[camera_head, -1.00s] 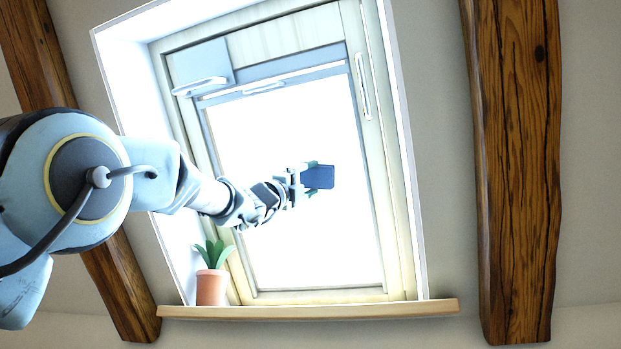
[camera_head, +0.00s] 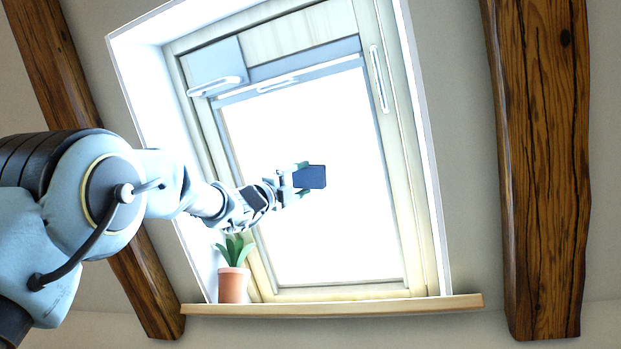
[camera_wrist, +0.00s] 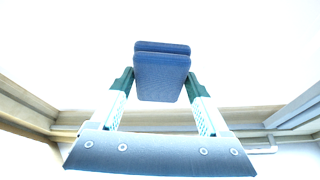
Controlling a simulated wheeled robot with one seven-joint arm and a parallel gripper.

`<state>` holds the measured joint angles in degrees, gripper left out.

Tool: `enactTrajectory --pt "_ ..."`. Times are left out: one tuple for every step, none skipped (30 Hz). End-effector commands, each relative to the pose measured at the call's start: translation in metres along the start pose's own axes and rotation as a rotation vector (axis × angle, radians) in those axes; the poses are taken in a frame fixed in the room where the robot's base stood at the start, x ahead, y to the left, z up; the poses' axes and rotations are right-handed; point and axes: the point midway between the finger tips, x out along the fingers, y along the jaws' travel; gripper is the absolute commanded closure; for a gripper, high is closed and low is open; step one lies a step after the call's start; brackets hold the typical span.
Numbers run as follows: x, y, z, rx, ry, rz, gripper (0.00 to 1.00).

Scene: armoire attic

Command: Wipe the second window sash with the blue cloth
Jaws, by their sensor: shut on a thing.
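The blue cloth (camera_head: 311,177) is a small folded, dark blue pad in front of the bright window pane. It also shows in the wrist view (camera_wrist: 162,78), between the green-tipped fingers. My gripper (camera_head: 302,179) is shut on it; in the wrist view its fingers (camera_wrist: 161,85) flank the cloth on both sides. The window sash (camera_head: 400,190) is a pale wooden frame around a glaring white pane. Only one sash is clear to see in the head view. I cannot tell whether the cloth touches the glass.
A potted plant (camera_head: 233,284) stands at the left end of the wooden sill (camera_head: 340,306), below my arm. A handle (camera_head: 378,80) is on the frame's upper right. Dark wooden beams (camera_head: 540,170) flank the window. The space before the pane is clear.

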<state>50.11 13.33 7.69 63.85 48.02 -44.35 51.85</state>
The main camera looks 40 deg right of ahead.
Motion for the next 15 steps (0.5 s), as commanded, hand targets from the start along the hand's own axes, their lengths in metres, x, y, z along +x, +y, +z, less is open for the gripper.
enactTrajectory --pt "-0.002 0.001 0.005 0.001 -0.004 0.002 0.76" --pt "-0.002 0.001 0.005 0.001 -0.004 0.002 0.76" --pt "-0.002 0.001 0.005 0.001 -0.003 0.001 0.76" --pt "-0.002 0.001 0.006 0.0 -0.002 0.001 0.76" --pt "-0.003 0.001 0.006 0.0 -0.002 0.001 0.76" --pt "-0.003 0.002 0.007 0.0 -0.002 0.001 0.76" --pt "-0.004 0.002 0.008 0.001 -0.001 0.001 0.76" --pt "-0.004 0.002 0.009 0.001 -0.001 0.0 0.76" --pt "-0.005 0.003 0.012 0.001 -0.001 0.0 0.76" --pt "-0.006 0.004 0.014 0.001 -0.001 0.0 0.76" --pt "-0.007 0.004 0.016 0.0 -0.001 0.001 0.76" --pt "-0.009 0.005 0.019 0.0 -0.001 0.001 0.76" --pt "-0.01 0.006 0.021 0.001 -0.001 0.001 0.76" --pt "-0.011 0.006 0.023 0.001 0.0 0.001 0.76" --pt "-0.012 0.007 0.026 0.001 0.001 0.001 0.76"
